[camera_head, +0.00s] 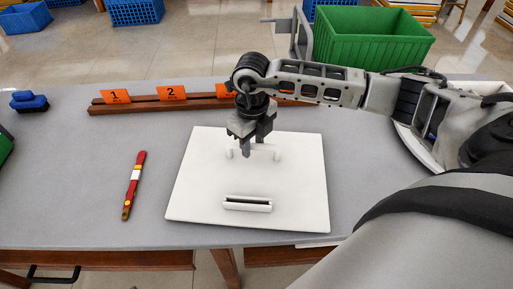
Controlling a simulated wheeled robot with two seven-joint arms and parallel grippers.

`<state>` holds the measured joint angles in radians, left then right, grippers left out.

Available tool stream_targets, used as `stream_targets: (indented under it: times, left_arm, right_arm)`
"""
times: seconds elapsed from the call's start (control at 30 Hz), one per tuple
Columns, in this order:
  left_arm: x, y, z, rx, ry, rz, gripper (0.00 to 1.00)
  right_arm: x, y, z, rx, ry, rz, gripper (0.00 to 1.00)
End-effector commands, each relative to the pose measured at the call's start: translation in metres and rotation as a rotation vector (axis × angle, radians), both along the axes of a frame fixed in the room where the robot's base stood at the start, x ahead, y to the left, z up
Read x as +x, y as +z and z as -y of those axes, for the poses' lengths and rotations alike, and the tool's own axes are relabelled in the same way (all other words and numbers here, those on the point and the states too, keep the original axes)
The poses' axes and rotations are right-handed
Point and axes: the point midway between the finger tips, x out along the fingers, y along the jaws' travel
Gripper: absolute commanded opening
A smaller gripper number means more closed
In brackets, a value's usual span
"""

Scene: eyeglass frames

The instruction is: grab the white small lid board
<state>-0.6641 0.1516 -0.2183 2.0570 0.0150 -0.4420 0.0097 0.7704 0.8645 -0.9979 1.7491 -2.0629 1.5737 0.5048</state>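A white board (190,190) lies flat on the grey table. A raised white handle-like bar (270,148) stands on its far half, partly hidden by my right gripper. A small white piece with a dark slot (247,204) lies on its near half. I cannot tell which of these white parts is the small lid board. My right gripper (247,151) comes in from the right and points down at the bar. Its fingers overlap the bar in view; whether they touch or grip it is unclear. My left gripper is not in view.
A red and yellow stick (134,186) lies left of the board. A brown rack with orange number cards (171,92) runs along the back. A blue brush-like object (29,101) sits at far left. A green crate (370,40) stands beyond the table.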

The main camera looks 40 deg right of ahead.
Motion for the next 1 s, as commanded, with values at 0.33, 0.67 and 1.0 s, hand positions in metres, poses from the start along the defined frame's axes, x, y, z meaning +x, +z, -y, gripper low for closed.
stream_targets:
  times: [0.33,0.67,1.0]
  left_arm:
    - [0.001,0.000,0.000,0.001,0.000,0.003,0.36]
    - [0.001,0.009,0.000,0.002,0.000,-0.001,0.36]
    - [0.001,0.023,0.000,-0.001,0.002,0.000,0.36]
  right_arm:
    - [0.000,0.000,0.000,0.000,-0.003,0.001,0.00]
    - [0.000,0.015,0.000,0.000,-0.003,0.002,0.00]
    - [0.001,0.036,0.000,0.001,-0.003,0.003,0.00]
